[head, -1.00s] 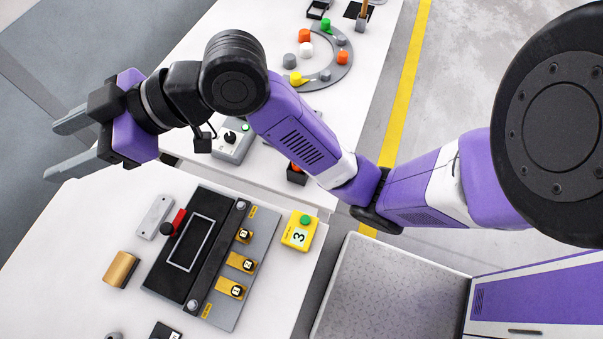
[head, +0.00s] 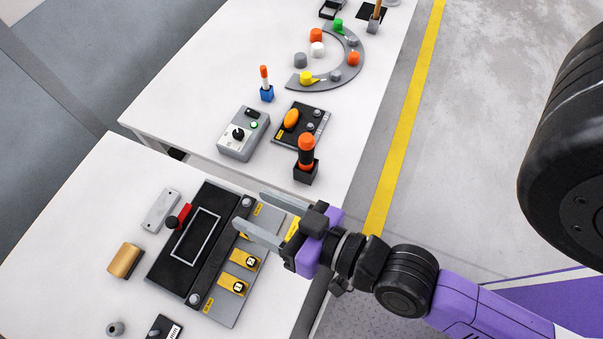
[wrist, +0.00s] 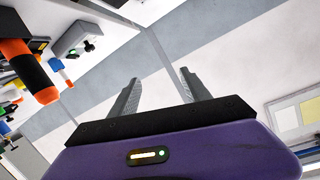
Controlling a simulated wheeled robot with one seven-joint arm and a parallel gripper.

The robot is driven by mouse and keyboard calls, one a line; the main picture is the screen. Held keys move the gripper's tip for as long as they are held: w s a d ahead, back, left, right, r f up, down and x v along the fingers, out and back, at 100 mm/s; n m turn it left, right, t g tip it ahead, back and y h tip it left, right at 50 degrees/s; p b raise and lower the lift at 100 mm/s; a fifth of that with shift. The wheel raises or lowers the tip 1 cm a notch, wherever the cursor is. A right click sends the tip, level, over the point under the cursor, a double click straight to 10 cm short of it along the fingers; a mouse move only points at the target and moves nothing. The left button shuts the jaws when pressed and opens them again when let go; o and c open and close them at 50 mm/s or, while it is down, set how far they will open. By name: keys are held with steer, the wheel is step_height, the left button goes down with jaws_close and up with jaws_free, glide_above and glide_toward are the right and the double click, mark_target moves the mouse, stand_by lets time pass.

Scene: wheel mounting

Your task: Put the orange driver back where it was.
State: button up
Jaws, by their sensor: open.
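The orange driver (head: 306,151), with a black band, stands upright in a black square holder (head: 306,173) at the near right corner of the far table. It also shows at the left of the wrist view (wrist: 28,68). My gripper (head: 250,210) is open and empty, its two grey fingers apart and pointing left over the near table. It is in front of the driver and apart from it. In the wrist view the fingers (wrist: 158,90) have nothing between them.
Under my gripper lies a grey and black fixture plate (head: 190,255) with numbered yellow blocks. A grey knob box (head: 243,133), a black panel with an orange oval (head: 291,119) and a small orange-tipped tool (head: 265,82) stand near the driver. A gap separates the tables.

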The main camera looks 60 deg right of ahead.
steer(key=s+d+n, duration=0.4)
steer(key=s, duration=0.6)
steer(key=shift+s+g+y, duration=0.3)
steer(key=shift+s+y, duration=0.1)
steer(key=shift+r, duration=0.1)
